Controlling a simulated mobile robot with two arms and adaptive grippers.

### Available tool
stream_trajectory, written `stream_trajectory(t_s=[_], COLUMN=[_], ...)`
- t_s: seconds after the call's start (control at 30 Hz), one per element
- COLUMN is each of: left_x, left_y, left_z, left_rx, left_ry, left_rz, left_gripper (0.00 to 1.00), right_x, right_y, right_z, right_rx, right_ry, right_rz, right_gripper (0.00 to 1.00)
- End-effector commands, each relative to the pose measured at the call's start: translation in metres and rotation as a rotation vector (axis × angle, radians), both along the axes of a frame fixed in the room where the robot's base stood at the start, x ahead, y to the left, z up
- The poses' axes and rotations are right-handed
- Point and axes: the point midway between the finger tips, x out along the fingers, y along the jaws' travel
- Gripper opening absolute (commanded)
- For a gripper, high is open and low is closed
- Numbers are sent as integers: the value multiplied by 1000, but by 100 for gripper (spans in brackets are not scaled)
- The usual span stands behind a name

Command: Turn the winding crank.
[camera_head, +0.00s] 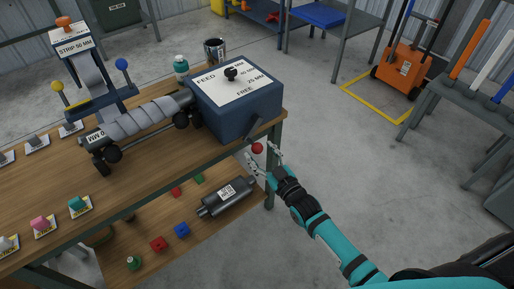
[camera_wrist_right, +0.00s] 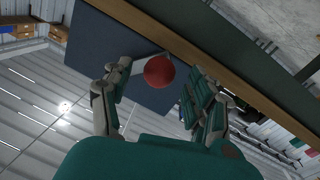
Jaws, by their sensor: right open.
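The winding crank has a dark arm on the end face of the blue-grey winder box (camera_head: 238,100), with a red ball knob (camera_head: 257,148) at its low end. My right gripper (camera_head: 263,154) is open, with its fingers on either side of the knob. The right wrist view shows the red knob (camera_wrist_right: 159,71) between the spread fingers of the right gripper (camera_wrist_right: 155,86), with a visible gap to them. The box top has a dial (camera_head: 231,74) beside printed feed marks. The left gripper is not in view.
The box stands at the right end of the wooden workbench (camera_head: 140,171), whose leg is close to my right gripper. A wrapped roller (camera_head: 140,120) extends left from the box. A grey muffler (camera_head: 227,197) lies on the lower shelf.

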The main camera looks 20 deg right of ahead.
Motion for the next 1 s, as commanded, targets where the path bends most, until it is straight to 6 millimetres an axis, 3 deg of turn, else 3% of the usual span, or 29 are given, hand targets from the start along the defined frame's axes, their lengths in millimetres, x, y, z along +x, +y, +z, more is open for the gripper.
stream_trajectory(t_s=[0.2, 0.57, 1.0], left_x=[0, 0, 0], left_y=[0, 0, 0], left_z=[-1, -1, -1], left_rx=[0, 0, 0], left_ry=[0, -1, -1], left_rz=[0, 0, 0], left_gripper=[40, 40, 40], right_x=[24, 28, 28], right_y=[6, 7, 7], right_z=[0, 0, 0], right_rx=[1, 1, 0], right_ry=[0, 1, 1], right_rz=[0, 0, 0], right_gripper=[59, 59, 1])
